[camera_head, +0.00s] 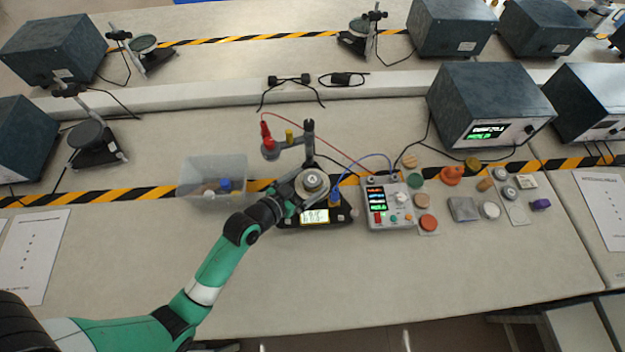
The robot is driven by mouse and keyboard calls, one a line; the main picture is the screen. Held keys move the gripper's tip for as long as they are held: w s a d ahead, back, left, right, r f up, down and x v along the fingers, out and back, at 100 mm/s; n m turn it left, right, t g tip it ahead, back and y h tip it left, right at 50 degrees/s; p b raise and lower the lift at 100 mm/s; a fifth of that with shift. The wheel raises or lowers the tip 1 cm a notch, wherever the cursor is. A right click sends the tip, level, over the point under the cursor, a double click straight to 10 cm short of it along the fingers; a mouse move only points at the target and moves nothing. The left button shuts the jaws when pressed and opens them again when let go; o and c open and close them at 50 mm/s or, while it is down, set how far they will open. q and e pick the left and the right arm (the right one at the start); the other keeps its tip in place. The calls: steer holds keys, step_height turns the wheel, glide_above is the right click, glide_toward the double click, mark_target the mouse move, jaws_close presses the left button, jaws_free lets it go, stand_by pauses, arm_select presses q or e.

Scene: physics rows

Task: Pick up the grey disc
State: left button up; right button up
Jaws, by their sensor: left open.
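My left gripper (303,190) is open over a black device with a lit display (314,216), in the middle of the bench. A round grey disc-like piece (313,181) shows right at its fingers; I cannot tell whether they touch it. Other round pieces lie to the right: a pale grey-white disc (490,210), two small grey round pieces (500,173) on a light strip, a green disc (414,180) and a red-orange disc (428,222). Which one is the grey disc of the task is not certain. My right gripper is not in view.
A grey control box (389,215) with cables stands just right of the gripper. A stand with red and yellow plugs (287,146) rises behind it. A clear bin (213,172) stands to the left. A large dark instrument (491,90) is at the back right. The front bench is clear.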

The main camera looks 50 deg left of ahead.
mark_target(307, 184)
arm_select(q)
steer(key=c, duration=1.4)
steer(key=shift+r+p, duration=0.3)
steer(key=shift+r, duration=0.1)
step_height(307, 184, up, 3)
steer(key=shift+f+p, duration=0.1)
steer(key=shift+p, duration=0.55)
steer(key=s+d+r+p, duration=0.1)
steer(key=r, duration=0.1)
steer(key=s+d+r+p, duration=0.1)
steer(key=r, duration=0.1)
steer(key=s+d+r+p, duration=0.1)
steer(key=s+d+r, duration=0.1)
steer(key=shift+d+r, duration=0.1)
steer(key=shift+r, duration=0.15)
steer(key=s+d+r, duration=0.1)
steer(key=s+d, duration=0.1)
steer(key=s+d+r, duration=0.1)
steer(key=s+d, duration=0.1)
steer(key=s+d+p, duration=0.1)
steer(key=shift+s+d+r, duration=0.4)
steer(key=shift+c, duration=0.2)
steer(key=shift+a, duration=0.15)
